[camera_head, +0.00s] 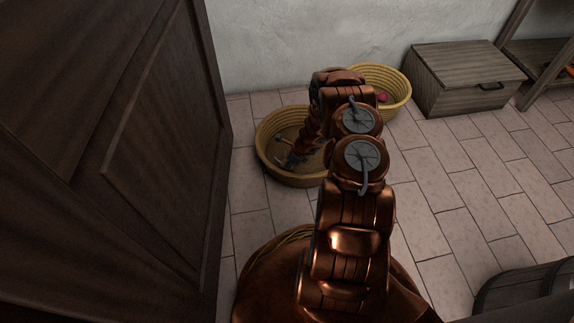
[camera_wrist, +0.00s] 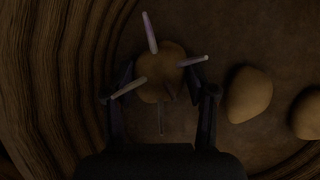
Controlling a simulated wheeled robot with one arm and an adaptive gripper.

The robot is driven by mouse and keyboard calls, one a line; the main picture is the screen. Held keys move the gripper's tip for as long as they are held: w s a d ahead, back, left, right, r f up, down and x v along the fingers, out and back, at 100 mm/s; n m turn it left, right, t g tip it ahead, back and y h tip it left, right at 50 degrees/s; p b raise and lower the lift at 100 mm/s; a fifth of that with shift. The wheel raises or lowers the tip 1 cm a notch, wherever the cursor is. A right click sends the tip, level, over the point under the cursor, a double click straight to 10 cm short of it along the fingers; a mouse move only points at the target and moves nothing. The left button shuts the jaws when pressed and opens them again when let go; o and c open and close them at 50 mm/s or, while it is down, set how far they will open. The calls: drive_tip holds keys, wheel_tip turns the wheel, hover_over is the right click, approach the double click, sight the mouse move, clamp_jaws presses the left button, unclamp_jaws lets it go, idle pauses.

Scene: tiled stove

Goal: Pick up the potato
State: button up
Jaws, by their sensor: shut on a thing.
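The potato (camera_wrist: 157,88) is a round brown lump with several pale purple, stick-like sprouts, in the middle of the wrist view. My gripper (camera_wrist: 161,90) is shut on it, with a dark finger on each side. Two smooth brown potatoes, one at right (camera_wrist: 248,94) and one at the right edge (camera_wrist: 309,114), lie beside it in the basket. In the head view my gripper (camera_head: 289,160) reaches down inside the round woven basket (camera_head: 299,181). My arm hides part of the basket there. I cannot tell whether the held potato touches the basket floor.
A second woven basket (camera_head: 397,101) with a red thing (camera_head: 383,97) stands behind, partly hidden by my arm. A dark wooden door (camera_head: 165,150) is close at left. A wooden chest (camera_head: 465,75) and a barrel (camera_head: 520,292) stand at right. The tiled floor between is clear.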

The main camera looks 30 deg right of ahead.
wheel_tip(320, 180, up, 10)
drive_tip(key=p, duration=0.4)
drive_tip(key=shift+r, duration=0.2)
drive_tip(key=shift+r+p, duration=2.2)
drive_tip(key=shift+p, duration=0.1)
drive_tip(key=shift+w, duration=0.1)
